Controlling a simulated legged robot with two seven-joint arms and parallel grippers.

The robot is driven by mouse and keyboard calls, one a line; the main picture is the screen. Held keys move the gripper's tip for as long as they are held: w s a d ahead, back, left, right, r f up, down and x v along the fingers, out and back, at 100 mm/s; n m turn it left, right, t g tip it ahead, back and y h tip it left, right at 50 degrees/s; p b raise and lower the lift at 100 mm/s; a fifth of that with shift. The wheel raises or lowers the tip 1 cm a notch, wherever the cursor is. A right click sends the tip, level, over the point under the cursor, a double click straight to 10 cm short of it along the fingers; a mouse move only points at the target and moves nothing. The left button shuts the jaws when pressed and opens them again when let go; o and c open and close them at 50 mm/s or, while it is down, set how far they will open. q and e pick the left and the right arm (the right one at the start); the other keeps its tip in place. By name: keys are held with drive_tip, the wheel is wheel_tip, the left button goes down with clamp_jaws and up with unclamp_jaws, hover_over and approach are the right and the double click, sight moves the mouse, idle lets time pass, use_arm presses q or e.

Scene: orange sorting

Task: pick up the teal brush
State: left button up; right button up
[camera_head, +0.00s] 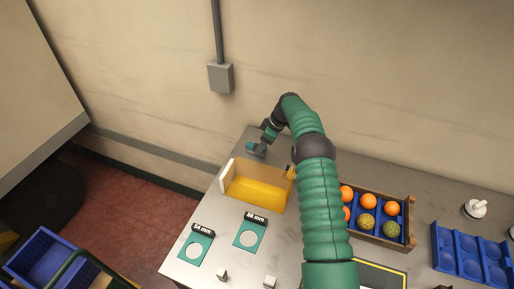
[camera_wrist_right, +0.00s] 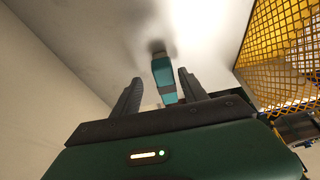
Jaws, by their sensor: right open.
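The teal brush (camera_wrist_right: 163,80) shows in the wrist view on the grey table, in line with the gap between my right gripper's fingers. My right gripper (camera_wrist_right: 159,78) is open, with one dark finger on each side of the brush; whether they touch it I cannot tell. In the head view my right arm reaches over to the table's back left corner, with its gripper (camera_head: 263,142) there and the brush (camera_head: 255,150) small and partly covered beside it. My left gripper is not in view.
A wooden crate (camera_head: 411,212) with oranges and a blue tray (camera_head: 440,262) stand right. Two teal gauge cards (camera_head: 185,255) lie front left. The wall is close behind.

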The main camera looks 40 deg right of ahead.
drive_tip(key=shift+x, duration=0.75)
drive_tip(key=shift+w+d+f, duration=0.1)
drive_tip(key=shift+f, duration=0.2)
drive_tip(key=shift+w+a+r, duration=0.1)
drive_tip(key=shift+a, duration=0.45)
drive_tip(key=shift+a+r, duration=0.1)
drive_tip(key=shift+a, duration=0.1)
drive_tip(key=shift+c, duration=0.8)
drive_tip(key=shift+a, duration=0.1)
drive_tip(key=shift+c, duration=2.4)
drive_tip(key=shift+d, duration=0.35)
clamp_jaws()
drive_tip(key=shift+s+d, duration=0.15)
drive_tip(key=shift+s, duration=0.05)
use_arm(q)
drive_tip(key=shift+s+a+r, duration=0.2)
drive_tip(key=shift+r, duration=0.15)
